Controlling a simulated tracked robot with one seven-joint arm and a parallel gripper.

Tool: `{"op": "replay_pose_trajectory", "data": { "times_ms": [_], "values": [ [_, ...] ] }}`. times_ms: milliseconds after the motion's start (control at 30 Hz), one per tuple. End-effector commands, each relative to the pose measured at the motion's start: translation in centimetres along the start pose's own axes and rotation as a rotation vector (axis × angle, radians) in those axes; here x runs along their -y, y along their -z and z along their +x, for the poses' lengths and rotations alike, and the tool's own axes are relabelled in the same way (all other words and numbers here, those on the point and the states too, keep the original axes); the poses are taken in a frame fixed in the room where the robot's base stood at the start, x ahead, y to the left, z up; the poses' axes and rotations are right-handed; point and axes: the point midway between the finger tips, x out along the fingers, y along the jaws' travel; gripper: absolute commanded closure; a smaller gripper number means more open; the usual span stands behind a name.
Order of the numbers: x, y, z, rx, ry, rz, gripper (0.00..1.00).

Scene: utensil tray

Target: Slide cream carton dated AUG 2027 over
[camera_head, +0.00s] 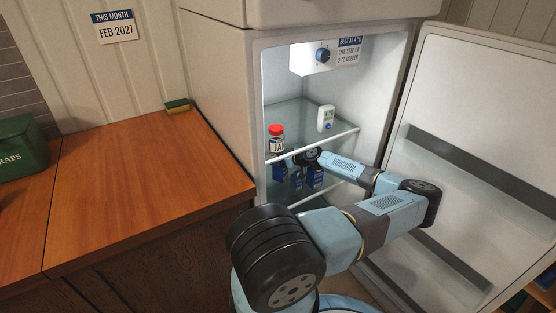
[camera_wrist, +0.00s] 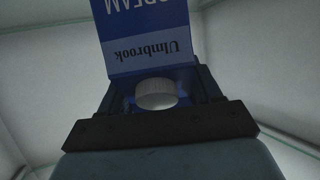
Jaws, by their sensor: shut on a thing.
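Several blue cartons (camera_head: 315,178) stand on the lower shelf of the open fridge, partly hidden by the shelf edge and my arm. In the wrist view, a blue and white cream carton (camera_wrist: 150,62) marked Ulmbrook fills the top centre, its lettering upside down, with a white cap (camera_wrist: 156,94) close to my gripper (camera_wrist: 160,122). My gripper is shut on this carton. In the head view my gripper (camera_head: 285,157) is inside the fridge, small and partly hidden. No date on any carton is readable.
A red-lidded jar (camera_head: 276,138) and a white thermometer (camera_head: 326,118) stand on the glass shelf (camera_head: 300,112) above. A temperature dial (camera_head: 322,55) is at the top. The fridge door (camera_head: 480,150) is open to the right. A wall calendar (camera_head: 115,26) reads FEB 2027.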

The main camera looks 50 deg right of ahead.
Motion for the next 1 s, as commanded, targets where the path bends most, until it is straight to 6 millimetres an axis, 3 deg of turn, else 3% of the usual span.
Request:
{"op": "replay_pose_trajectory", "data": {
  "times_ms": [333,367,633,1000],
  "values": [
    [-0.20,-0.04,0.06,0.001,0.004,-0.002,0.82],
    [-0.21,-0.04,0.05,0.001,0.004,-0.002,0.33],
    [-0.13,0.02,0.14,0.000,0.005,-0.003,0.08],
    [-0.14,0.05,-0.45,0.000,0.005,-0.003,0.07]
  ]
}}
